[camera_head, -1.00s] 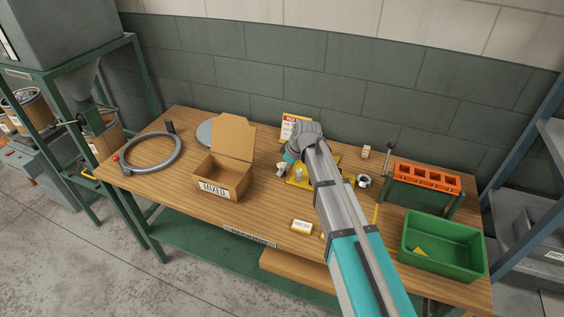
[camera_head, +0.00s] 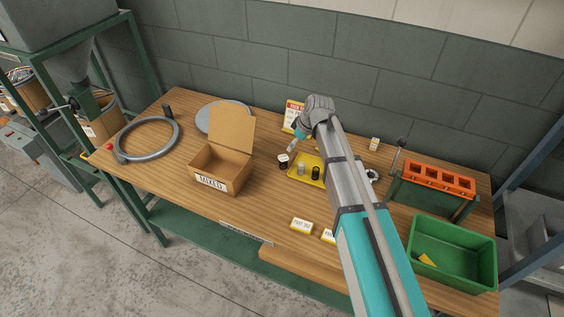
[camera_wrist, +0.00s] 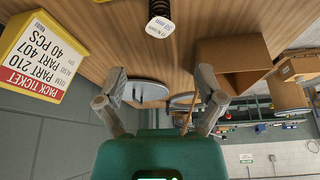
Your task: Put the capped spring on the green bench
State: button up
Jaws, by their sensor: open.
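A dark coil spring with a white, lettered cap (camera_wrist: 160,26) stands on the wood top in the wrist view, beyond my fingertips. It appears to be the white-topped dark piece (camera_head: 283,161) left of the yellow tray (camera_head: 301,181) in the head view. My gripper (camera_wrist: 161,83) is open, with nothing between its fingers. In the head view my gripper (camera_head: 297,141) is above the bench's back half, behind the capped spring and apart from it. The workbench (camera_head: 168,188) has a wooden top and a green frame and lower shelf.
The yellow tray holds a grey piece (camera_head: 302,170) and a black piece (camera_head: 315,173). An open MIXED carton (camera_head: 229,181) is left of it. A pack ticket sign (camera_head: 291,117) stands behind. A green bin (camera_head: 453,279) and orange rack (camera_head: 438,179) are at right.

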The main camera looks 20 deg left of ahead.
aim_at(284, 158)
jog(key=shift+s, duration=0.1)
jog(key=b+x, duration=0.8)
jog(key=shift+a+f, duration=0.2)
jog(key=shift+f, duration=0.05)
dwell(0.3)
jog(key=shift+f, duration=0.1)
dwell(0.4)
jog(key=shift+b+x, duration=2.4)
jog(key=shift+x, duration=0.1)
grip_shut()
